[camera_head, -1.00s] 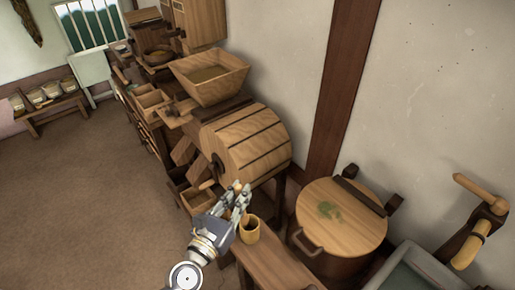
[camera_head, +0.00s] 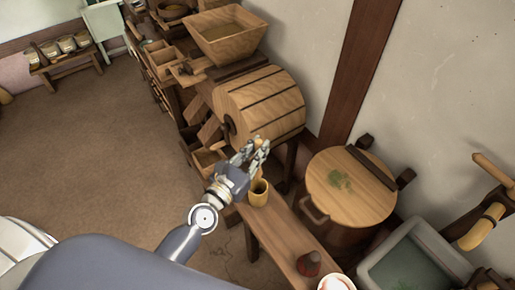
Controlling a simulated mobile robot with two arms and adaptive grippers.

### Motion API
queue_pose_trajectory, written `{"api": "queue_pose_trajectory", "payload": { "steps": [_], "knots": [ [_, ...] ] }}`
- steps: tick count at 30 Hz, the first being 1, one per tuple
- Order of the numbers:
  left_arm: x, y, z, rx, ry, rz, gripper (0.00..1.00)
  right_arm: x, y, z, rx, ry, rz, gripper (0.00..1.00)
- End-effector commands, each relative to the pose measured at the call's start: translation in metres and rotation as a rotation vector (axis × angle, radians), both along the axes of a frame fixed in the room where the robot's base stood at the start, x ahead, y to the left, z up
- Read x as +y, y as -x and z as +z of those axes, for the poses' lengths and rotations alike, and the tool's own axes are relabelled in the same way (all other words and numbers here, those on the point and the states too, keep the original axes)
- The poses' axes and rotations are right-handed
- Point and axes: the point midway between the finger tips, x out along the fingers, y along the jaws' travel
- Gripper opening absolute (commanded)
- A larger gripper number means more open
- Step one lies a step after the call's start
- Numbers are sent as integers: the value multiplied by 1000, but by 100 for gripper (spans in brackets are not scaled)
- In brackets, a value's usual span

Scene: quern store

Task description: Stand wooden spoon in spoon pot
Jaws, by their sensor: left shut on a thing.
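The spoon pot (camera_head: 258,195) is a small yellow-tan cup standing upright at the far end of a narrow wooden bench (camera_head: 280,232). My left gripper (camera_head: 257,148) is just above and behind the pot in the picture, in front of the wooden drum. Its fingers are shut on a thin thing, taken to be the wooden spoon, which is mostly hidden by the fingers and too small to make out. I cannot tell whether the spoon's end is inside the pot. My right gripper is not in view.
A dark red-brown cone-shaped thing (camera_head: 309,263) and a pale round thing (camera_head: 337,284) are at the bench's near end. A lidded tub (camera_head: 350,190) and a grey basin (camera_head: 415,262) stand right. The wooden drum (camera_head: 262,105) is behind. Floor at left is clear.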

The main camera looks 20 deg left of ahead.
Motion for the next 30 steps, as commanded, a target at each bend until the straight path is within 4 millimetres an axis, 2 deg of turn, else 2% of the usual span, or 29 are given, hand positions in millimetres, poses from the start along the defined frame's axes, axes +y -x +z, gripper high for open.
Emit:
{"api": "queue_pose_trajectory", "payload": {
  "steps": [1, 9, 30],
  "knots": [
    [0, 0, -8, 0, -1, 0, 0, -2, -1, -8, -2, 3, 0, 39],
    [0, 0, -30, 0, -1, 0, 0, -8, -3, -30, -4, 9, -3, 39],
    [0, 0, -86, -1, 1, 0, 0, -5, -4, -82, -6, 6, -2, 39]
  ]
}}
